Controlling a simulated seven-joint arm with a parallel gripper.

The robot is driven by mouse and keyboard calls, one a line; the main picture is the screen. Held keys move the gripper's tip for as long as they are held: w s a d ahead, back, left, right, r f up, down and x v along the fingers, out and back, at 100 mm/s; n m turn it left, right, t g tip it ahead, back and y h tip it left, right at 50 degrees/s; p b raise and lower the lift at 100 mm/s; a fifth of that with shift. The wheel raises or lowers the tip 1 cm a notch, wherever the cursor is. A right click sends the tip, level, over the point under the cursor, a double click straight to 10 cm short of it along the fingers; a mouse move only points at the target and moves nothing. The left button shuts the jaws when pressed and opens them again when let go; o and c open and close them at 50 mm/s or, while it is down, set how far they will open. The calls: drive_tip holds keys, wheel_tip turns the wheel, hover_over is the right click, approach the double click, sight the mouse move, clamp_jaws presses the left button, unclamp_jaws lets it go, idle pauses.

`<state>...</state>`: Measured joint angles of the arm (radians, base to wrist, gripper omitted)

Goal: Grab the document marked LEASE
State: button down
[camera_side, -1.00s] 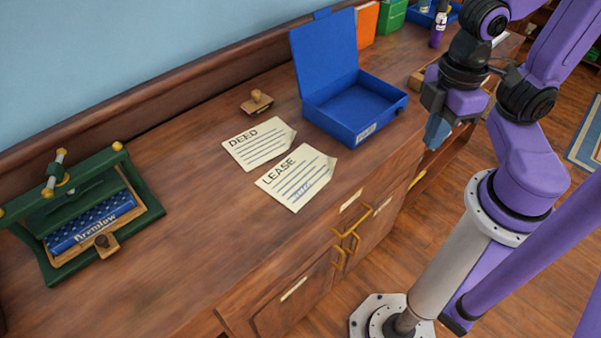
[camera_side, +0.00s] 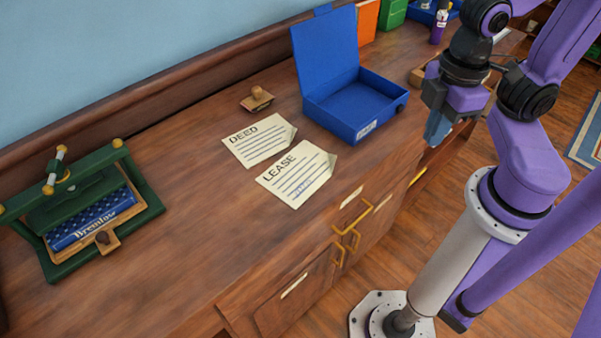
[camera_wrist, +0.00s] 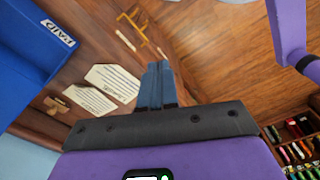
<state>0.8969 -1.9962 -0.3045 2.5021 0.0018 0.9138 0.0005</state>
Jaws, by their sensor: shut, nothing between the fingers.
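The document marked LEASE (camera_side: 298,175) lies flat on the wooden cabinet top, with one corner curled up. My gripper (camera_side: 437,132) is shut and empty, in front of the cabinet's edge and to the right of the blue box. In the wrist view its blue fingers (camera_wrist: 155,80) are together, apart from both papers.
An open blue box (camera_side: 355,106) with its lid up stands right of the papers. A wooden stamp (camera_side: 256,99) sits behind DEED. A green press (camera_side: 85,210) holding a blue book is at left. Bare wood lies between press and papers. Brass handles (camera_side: 350,228) stick out in front.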

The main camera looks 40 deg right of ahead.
drive_tip(key=c, duration=1.6)
unclamp_jaws()
drive_tip(key=shift+f, duration=0.1)
drive_tip(key=n+t+h, duration=0.7)
drive_tip(key=n+t, duration=0.5)
approach(336, 171)
drive_tip(key=w+d+r, duration=0.1)
drive_tip(key=w, duration=0.1)
drive_tip(key=shift+w+d+r, duration=0.25)
drive_tip(key=shift+d+r, duration=0.15)
drive_tip(key=shift+x, duration=3.3)
